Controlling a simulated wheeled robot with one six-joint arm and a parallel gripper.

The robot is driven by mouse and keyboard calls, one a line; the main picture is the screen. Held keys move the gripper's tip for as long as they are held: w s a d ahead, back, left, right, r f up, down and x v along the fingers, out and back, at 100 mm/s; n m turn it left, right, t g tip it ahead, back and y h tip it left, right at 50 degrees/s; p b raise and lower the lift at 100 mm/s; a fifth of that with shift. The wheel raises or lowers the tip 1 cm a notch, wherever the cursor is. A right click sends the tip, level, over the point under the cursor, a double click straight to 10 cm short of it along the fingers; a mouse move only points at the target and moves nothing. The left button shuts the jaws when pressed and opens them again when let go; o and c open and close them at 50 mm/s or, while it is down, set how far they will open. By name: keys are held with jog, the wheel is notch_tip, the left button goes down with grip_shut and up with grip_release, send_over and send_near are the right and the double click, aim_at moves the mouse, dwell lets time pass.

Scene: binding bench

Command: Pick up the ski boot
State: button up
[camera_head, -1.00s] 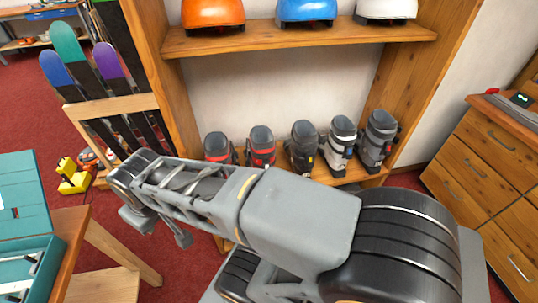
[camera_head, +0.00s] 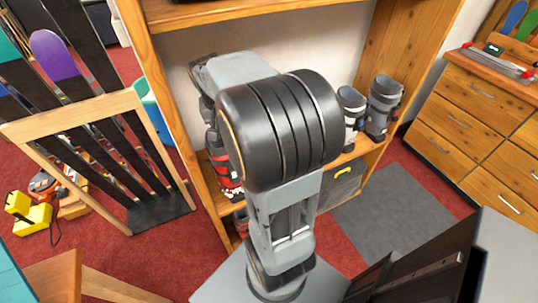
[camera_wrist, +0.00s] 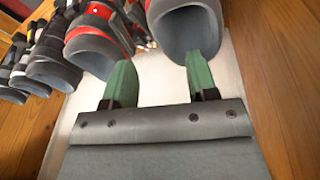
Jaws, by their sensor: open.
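Several ski boots stand in a row on the wooden shelf. In the wrist view, the nearest boot (camera_wrist: 185,38) shows its wide grey cuff opening. My open, empty gripper (camera_wrist: 158,62) has its two green fingers pointing at this boot. The right finger overlaps its rim in the picture; I cannot tell whether they touch. A red and dark boot (camera_wrist: 98,38) is beside it. In the head view, my arm hides my gripper and most of the row. Part of a red and black boot (camera_head: 228,178), a white and black boot (camera_head: 350,112) and a grey boot (camera_head: 383,105) show.
The wooden shelf (camera_head: 370,160) has a side panel (camera_head: 413,50) on the right. A ski rack (camera_head: 70,110) stands at left. A drawer cabinet (camera_head: 475,120) stands at right. A grey mat (camera_head: 395,220) lies on open red floor. A yellow item (camera_head: 30,215) lies at lower left.

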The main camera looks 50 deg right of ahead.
jog(key=w+d+f+m+g+h+b, duration=0.1)
jog(key=w+d+m, duration=0.15)
jog(key=d, duration=0.35)
jog(key=w+d+f+m+g+b, duration=0.1)
jog(key=w+d+f+m, duration=0.1)
jog(key=d+m, duration=0.3)
jog(key=d+r+m+h, duration=0.1)
jog(key=d+r+m, duration=0.2)
jog(key=r+m, duration=0.3)
jog(key=shift+m+g, duration=0.3)
jog(key=shift+m, duration=0.45)
jog(key=x, duration=0.8)
jog(key=shift+s+f, duration=0.1)
jog(key=shift+x, duration=3.1)
jog(key=shift+d, duration=0.2)
jog(key=shift+c, duration=0.5)
grip_shut()
jog(key=shift+w+r, duration=0.25)
jog(key=shift+w, duration=0.05)
